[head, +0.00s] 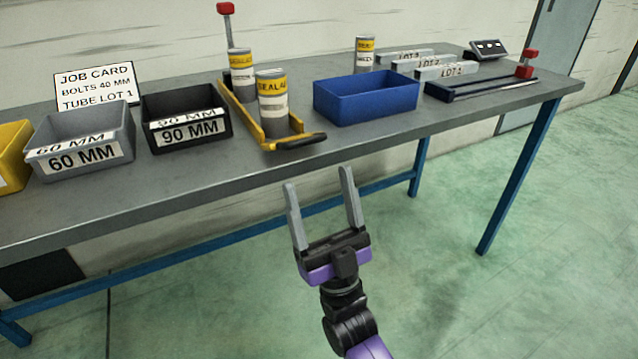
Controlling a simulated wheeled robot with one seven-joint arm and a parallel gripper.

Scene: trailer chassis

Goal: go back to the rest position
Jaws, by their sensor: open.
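My gripper (319,184) is open and empty, its two grey fingers pointing up and away from me. It is in front of the workbench (370,132), in the lower middle of the head view, with the floor and the bench's blue lower rail behind it. The fingertips appear just below the bench's front edge in the picture. They look apart from everything on the bench. My arm reaches up from the bottom of the picture.
On the bench stand a grey 60 MM bin (80,140), a black 90 MM bin (186,117), a yellow rack (245,118) with sealant cans (272,97), a blue bin (366,96) and LOT bars (446,71). Green floor (560,200) at right is clear.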

